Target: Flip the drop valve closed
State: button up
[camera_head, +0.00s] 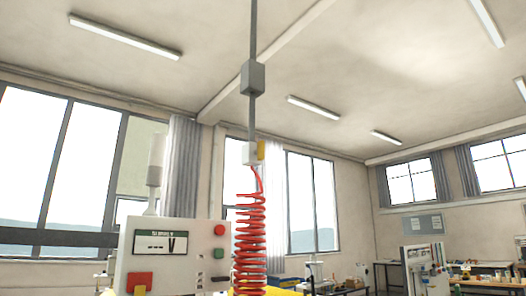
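A grey drop pipe (253,118) hangs from the ceiling, with a grey box (252,77) partway down it. At its lower end is a small pale valve block (249,154). A yellow lever (261,149) sits upright along the right side of this block. A red coiled hose (250,235) hangs from the block and runs down past the bottom edge of the picture. The lever is small here and its exact setting is hard to tell. My gripper is not in view.
A pale control box (195,255) with a display and red and green buttons stands left of the hose, close to it. A white upright cylinder (156,160) rises behind it. Cluttered benches (490,283) stand at the far right. The air around the valve is clear.

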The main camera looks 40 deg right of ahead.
aim_at(260, 151)
jog(key=u, duration=1.5)
jog(key=i, duration=1.1)
jog(key=z, duration=2.75)
